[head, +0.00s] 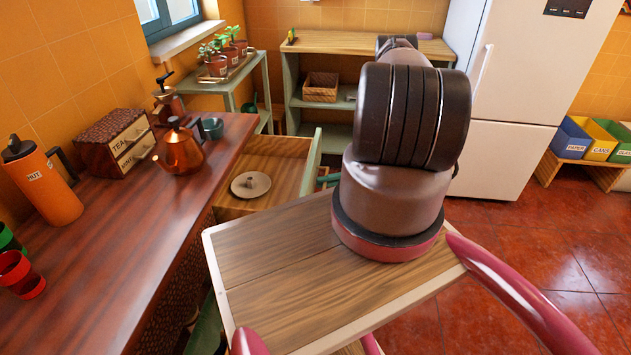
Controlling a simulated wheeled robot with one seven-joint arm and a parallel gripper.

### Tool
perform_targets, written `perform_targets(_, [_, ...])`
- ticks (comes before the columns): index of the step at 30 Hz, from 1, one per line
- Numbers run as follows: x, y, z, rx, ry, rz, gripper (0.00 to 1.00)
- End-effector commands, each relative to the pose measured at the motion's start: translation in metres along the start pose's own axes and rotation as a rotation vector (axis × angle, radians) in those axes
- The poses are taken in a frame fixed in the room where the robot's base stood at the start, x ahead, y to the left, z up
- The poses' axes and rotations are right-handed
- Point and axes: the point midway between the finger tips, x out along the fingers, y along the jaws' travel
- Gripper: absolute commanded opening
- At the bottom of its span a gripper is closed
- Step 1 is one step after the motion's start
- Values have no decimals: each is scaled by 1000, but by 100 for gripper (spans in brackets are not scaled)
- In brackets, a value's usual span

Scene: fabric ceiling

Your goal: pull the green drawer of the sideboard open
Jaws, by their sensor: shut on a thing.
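The sideboard (120,235) has a dark reddish wooden top and runs along the left. Its green drawer (315,152) stands pulled out to the right, with its pale green front edge showing and its wooden inside in view. A round pale dish-like thing with a small knob (251,184) lies in the drawer. My gripper (328,181) is at the outer side of the drawer front, shut on the handle. My arm hides most of the gripper and the handle.
On the sideboard are an orange flask (42,185), a copper kettle (180,150), a tea box (118,140) and cups. A shelf unit (350,45) and a white fridge (515,100) stand behind. Colored bins (595,140) are far right. Red floor (530,240) is clear at right.

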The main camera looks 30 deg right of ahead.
Motion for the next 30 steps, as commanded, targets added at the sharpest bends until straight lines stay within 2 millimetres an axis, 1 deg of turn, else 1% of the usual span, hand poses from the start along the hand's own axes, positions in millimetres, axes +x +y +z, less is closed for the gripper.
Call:
perform_targets(4, [-4,0,-1,-1,-1,-2,0])
perform_targets(13, [-4,0,-1,-1,-1,-2,0])
perform_targets(14, [-4,0,-1,-1,-1,-2,25])
perform_targets(15, [-4,0,-1,-1,-1,-2,40])
perform_targets(16, [-4,0,-1,-1,-1,-2,44])
perform_targets(25, [-4,0,-1,-1,-1,-1,44])
perform_targets(28, [-11,0,-1,-2,-1,-2,44])
perform_targets(30, [-20,-1,-1,-2,-2,-2,44])
